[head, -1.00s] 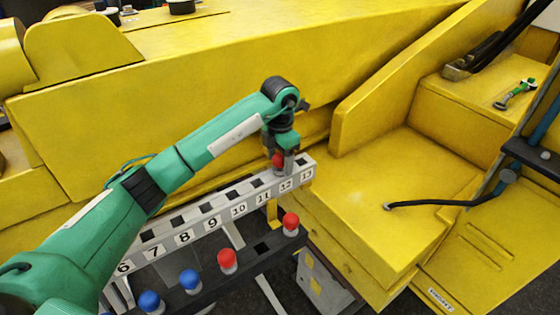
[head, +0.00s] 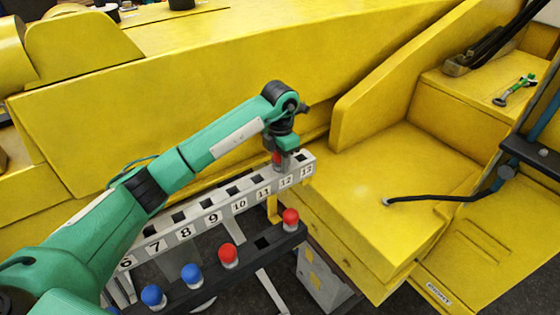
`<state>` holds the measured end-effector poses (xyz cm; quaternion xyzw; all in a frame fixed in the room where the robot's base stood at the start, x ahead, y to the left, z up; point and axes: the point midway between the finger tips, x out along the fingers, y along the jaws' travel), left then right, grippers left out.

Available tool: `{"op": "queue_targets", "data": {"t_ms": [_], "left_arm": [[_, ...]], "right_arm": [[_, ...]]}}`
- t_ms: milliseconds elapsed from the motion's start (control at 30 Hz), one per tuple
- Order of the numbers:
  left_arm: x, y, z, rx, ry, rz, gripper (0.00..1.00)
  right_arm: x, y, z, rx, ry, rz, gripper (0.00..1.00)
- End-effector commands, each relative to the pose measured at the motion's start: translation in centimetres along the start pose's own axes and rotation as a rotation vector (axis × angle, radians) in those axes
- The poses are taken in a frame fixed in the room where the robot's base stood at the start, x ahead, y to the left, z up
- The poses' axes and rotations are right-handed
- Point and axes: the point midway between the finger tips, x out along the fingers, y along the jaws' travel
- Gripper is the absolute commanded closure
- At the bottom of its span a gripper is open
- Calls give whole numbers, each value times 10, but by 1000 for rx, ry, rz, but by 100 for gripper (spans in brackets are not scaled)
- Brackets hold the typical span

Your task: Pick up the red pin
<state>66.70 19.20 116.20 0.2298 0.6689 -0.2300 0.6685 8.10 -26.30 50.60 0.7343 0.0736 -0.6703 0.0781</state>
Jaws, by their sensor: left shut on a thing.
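My left gripper (head: 282,158) points down at the far right end of the numbered rail (head: 212,208), above the slots near 12 and 13. It is shut on a red pin (head: 277,158), of which only a small part shows between the fingers. I cannot tell whether the pin's lower end is in a slot. Two more red pins stand on the dark lower rack, one at its right end (head: 290,219) and one further left (head: 228,255). My right gripper is not in view.
Two blue pins (head: 192,275) (head: 153,296) stand in the dark lower rack (head: 255,254), left of the red ones. Yellow machine bodywork (head: 240,70) rises close behind the rail. A black hose (head: 440,198) lies on the yellow step at the right.

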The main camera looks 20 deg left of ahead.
Motion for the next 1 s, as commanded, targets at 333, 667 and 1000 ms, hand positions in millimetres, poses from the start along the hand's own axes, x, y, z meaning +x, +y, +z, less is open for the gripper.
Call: {"op": "queue_targets", "data": {"t_ms": [333,667,1000], "left_arm": [[-28,1,1,0,-4,3,93],[-89,1,0,0,-5,5,93],[-154,1,0,-2,-3,5,93]], "right_arm": [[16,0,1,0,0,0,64],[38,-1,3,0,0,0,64],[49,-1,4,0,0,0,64]]}}
